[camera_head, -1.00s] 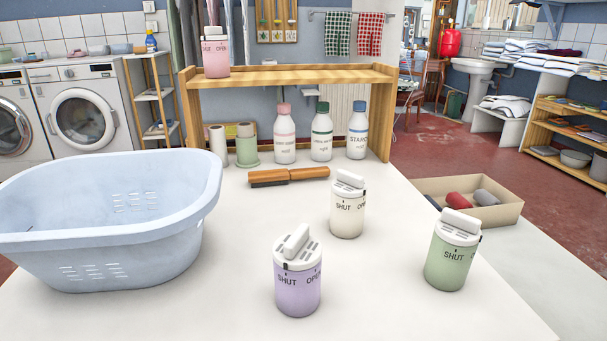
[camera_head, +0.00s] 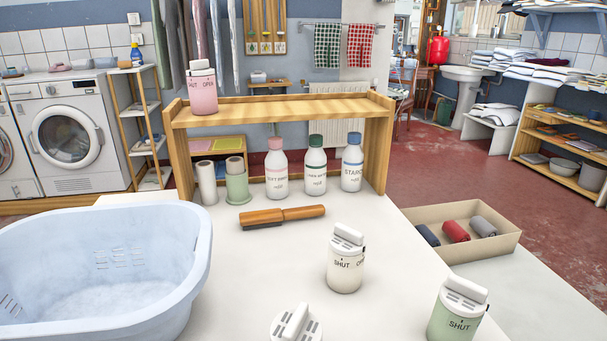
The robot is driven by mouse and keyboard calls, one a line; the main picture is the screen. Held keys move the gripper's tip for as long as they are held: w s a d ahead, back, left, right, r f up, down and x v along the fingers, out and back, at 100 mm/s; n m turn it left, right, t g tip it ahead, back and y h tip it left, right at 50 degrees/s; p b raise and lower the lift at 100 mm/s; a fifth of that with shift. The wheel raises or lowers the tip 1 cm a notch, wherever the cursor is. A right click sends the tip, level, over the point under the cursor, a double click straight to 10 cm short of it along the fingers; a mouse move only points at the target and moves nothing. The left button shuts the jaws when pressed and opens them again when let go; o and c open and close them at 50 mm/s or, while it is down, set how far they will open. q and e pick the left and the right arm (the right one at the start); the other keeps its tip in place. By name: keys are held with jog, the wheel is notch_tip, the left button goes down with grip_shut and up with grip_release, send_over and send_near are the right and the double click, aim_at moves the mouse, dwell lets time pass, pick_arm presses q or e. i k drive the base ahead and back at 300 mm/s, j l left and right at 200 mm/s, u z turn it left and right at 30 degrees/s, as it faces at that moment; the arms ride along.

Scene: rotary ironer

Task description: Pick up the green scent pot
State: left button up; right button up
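The green scent pot (camera_head: 453,318) stands upright at the lower right of the white table, with a white slotted lid and a raised grip bar. "SHUT" is printed on its side, and its base is cut off by the picture's bottom edge. A cream pot (camera_head: 345,265) of the same shape stands to its left and farther back. The lid of a lilac pot (camera_head: 296,325) shows at the bottom edge. A pink pot (camera_head: 202,92) stands on the wooden shelf. Neither of my grippers shows.
A pale blue laundry basket (camera_head: 185,262) fills the left of the table. A wooden-handled brush (camera_head: 283,216) lies before the wooden shelf (camera_head: 280,108), with several bottles beneath it. A cardboard box (camera_head: 447,216) with rolled cloths lies to the right. Bare tabletop surrounds the pots.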

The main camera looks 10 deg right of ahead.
aim_at(444, 325)
jog(key=k+l+z, duration=0.1)
jog(key=z, duration=0.25)
jog(key=l+z, duration=0.1)
jog(key=z, duration=0.25)
jog(key=k+l+z, duration=0.1)
jog(key=z, duration=0.2)
